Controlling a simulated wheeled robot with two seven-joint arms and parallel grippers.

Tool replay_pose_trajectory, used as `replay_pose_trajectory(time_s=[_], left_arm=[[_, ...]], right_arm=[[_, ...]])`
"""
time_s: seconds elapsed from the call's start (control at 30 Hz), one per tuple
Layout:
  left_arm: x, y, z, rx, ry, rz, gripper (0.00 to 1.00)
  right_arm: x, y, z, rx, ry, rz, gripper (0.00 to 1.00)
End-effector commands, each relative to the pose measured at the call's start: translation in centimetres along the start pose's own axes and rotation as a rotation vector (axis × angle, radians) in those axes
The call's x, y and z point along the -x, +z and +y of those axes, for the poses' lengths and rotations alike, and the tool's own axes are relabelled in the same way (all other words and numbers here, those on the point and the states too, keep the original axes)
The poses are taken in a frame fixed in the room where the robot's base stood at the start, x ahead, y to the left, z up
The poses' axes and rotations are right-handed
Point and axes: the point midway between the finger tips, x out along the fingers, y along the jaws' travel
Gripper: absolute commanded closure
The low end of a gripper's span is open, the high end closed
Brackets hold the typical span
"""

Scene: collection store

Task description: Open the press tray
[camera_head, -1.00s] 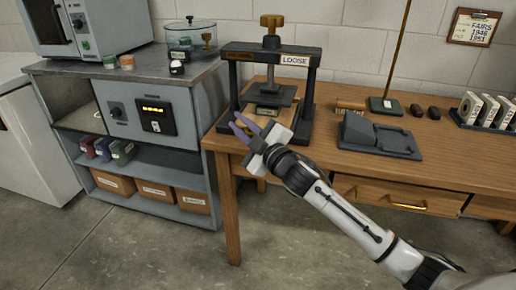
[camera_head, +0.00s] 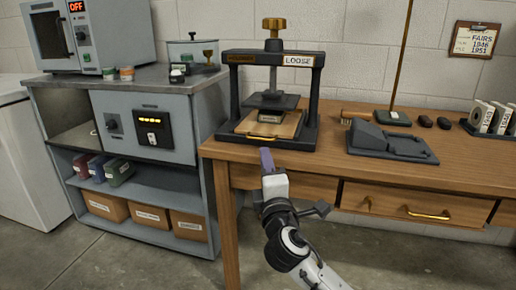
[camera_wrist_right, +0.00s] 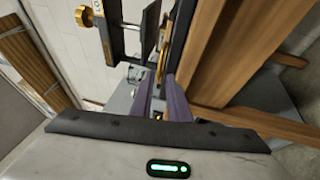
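The dark press stands at the table's left end, with a brass screw knob (camera_head: 273,24) and a "LOOSE" sign (camera_head: 292,61). Its wooden tray (camera_head: 288,128) lies on the base under the raised plate, with a small labelled bundle (camera_head: 270,116) on it. My right gripper (camera_head: 267,160) is just in front of the table edge below the tray. In the right wrist view its purple fingers (camera_wrist_right: 161,92) are parallel with a narrow gap. A curved brass piece (camera_wrist_right: 162,62) shows just beyond the fingertips; I cannot tell whether they touch it. My left gripper is out of view.
Right of the press are a dark grey device (camera_head: 390,142) and a thin stand (camera_head: 393,118). A drawer with a brass handle (camera_head: 428,214) is under the tabletop.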

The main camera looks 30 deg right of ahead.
Motion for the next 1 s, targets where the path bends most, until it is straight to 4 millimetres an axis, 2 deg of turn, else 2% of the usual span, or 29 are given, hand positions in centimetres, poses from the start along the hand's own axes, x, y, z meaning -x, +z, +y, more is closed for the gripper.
replay_pose_trajectory(time_s=[0.2, 0.4, 0.57, 0.8, 0.83, 0.9, 1.0], left_arm=[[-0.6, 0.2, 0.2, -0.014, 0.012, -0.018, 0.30], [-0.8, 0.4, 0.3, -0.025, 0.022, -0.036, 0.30], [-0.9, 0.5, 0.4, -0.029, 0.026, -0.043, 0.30], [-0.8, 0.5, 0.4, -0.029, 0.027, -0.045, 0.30], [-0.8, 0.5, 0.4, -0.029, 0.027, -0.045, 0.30], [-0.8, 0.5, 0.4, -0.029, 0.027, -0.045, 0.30], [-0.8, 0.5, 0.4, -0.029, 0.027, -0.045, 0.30]], right_arm=[[-4.3, -0.1, -0.1, -0.001, 0.003, 0.001, 0.85], [-7.1, -0.1, -0.1, -0.001, 0.001, 0.003, 0.85], [-8.0, -0.1, -0.1, -0.003, -0.001, 0.003, 0.85], [-8.1, -0.1, 0.0, -0.004, -0.001, 0.004, 0.85], [-8.1, -0.1, 0.0, -0.004, -0.001, 0.004, 0.86], [-8.0, -0.1, 0.0, -0.004, -0.001, 0.004, 0.98], [-8.0, -0.1, -0.1, -0.004, -0.001, 0.004, 1.00]])
